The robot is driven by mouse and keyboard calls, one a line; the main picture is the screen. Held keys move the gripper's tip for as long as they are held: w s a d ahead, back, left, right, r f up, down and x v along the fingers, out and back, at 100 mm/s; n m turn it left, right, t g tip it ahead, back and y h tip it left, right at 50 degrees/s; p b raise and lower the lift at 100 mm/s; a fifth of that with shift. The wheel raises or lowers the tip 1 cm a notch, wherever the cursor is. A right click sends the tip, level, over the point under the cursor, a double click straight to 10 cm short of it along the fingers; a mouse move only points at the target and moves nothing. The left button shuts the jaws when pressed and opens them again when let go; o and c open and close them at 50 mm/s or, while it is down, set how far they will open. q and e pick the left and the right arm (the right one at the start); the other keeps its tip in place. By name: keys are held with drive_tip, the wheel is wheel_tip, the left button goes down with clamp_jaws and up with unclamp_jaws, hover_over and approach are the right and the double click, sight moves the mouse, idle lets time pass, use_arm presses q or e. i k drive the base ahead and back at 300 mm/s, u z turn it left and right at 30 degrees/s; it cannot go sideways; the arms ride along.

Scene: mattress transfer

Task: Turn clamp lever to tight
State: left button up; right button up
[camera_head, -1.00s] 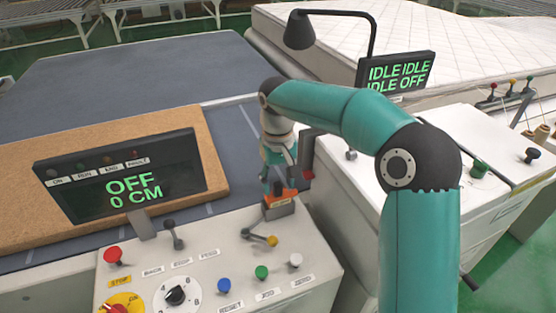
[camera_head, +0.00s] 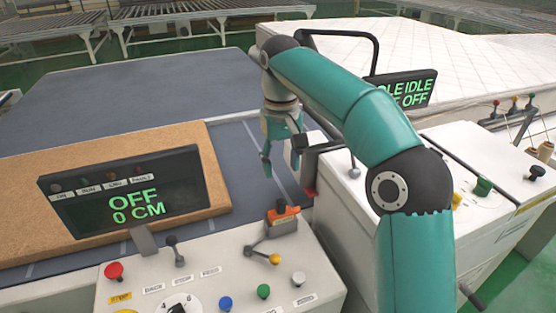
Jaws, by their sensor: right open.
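A lever with a yellow ball knob (camera_head: 275,259) sits at the back right of the white control panel (camera_head: 240,262). Its dark arm slants down to the right from its pivot. Just behind it is a small grey block with an orange top (camera_head: 282,214); small lettering on the orange part is unreadable. My right gripper (camera_head: 280,158) is open and empty, pointing down over the blue-grey surface behind the orange block, apart from the block and lever. My left gripper is out of view.
A display (camera_head: 126,188) reading OFF, 0 CM stands at the panel's back left. Red, blue, green and white knobs and a black lever (camera_head: 175,250) surround the yellow-knobbed lever. A second white cabinet (camera_head: 345,200) with another display (camera_head: 405,88) stands to the right, partly behind my right arm.

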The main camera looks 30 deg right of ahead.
sight(275, 259)
drive_tip(key=k, duration=1)
